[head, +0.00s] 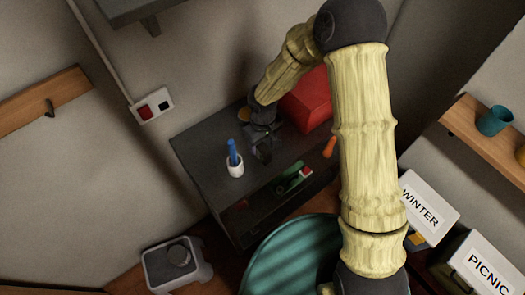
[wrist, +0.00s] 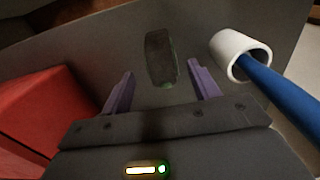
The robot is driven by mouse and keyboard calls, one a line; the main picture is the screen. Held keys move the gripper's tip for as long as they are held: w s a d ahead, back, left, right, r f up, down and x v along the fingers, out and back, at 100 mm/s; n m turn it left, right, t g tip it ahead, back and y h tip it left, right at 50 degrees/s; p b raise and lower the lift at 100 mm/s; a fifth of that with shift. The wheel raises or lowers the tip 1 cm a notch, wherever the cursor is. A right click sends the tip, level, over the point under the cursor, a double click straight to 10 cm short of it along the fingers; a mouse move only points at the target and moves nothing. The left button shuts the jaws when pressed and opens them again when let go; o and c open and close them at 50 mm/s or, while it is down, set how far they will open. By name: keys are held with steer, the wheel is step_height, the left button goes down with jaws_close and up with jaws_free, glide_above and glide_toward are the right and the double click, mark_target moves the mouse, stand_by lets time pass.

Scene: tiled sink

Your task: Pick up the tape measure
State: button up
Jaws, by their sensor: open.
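A dark, rounded, greenish-grey object, which looks like the tape measure (wrist: 161,58), rests on the grey cabinet top in the wrist view. It lies between and slightly beyond the two purple fingertips of my gripper (wrist: 160,72). My gripper is open, with a visible gap between each finger and the object. In the head view my gripper (head: 263,142) is low over the cabinet top, and the dark object there is hard to separate from it.
A white cup with a blue handle-like item (head: 235,165) stands close beside my gripper; the white cup (wrist: 240,55) also shows at right in the wrist view. A red box (head: 307,100) is on the other side. An open drawer (head: 285,190) holds several items.

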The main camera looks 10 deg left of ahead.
mark_target(262, 152)
steer(key=shift+s+f+p, duration=0.2)
steer(key=shift+f+p, duration=0.85)
steer(key=shift+f, duration=1.55)
steer(key=shift+a, duration=0.1)
steer(key=c, duration=1.3)
steer(key=shift+o, duration=0.2)
steer(key=shift+r, duration=0.15)
step_height(262, 152, up, 10)
steer(key=shift+f+b, duration=0.1)
steer(key=shift+b, duration=1)
